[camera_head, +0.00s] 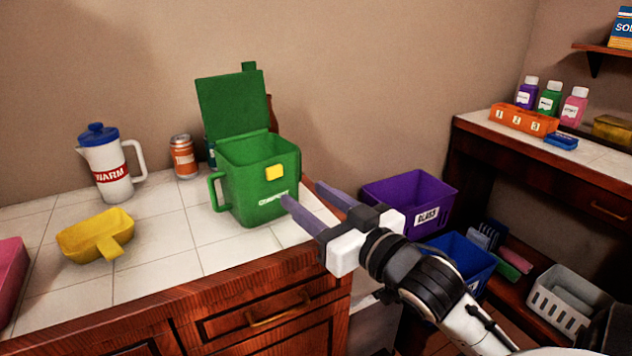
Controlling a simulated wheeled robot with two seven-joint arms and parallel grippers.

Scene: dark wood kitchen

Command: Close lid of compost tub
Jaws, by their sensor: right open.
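The green compost tub (247,207) stands upright on the white tiled counter, with a white "COMPOST" label and a yellow tab on its front. Its green lid (233,105) is raised, standing up at the back of the tub, so the tub's mouth is open. My right gripper (302,191) reaches in from the right, with its two purple fingers spread at the tub's lower right front. It is open and holds nothing. I cannot tell whether a fingertip touches the tub. My left gripper does not show.
A white jug (107,170) with a blue lid, an orange can (184,157) and a yellow scoop (90,236) stand left of the tub. A brown bottle is partly hidden behind it. A purple "GLASS" bin (410,195) and blue bin (462,262) stand to the right, below the counter.

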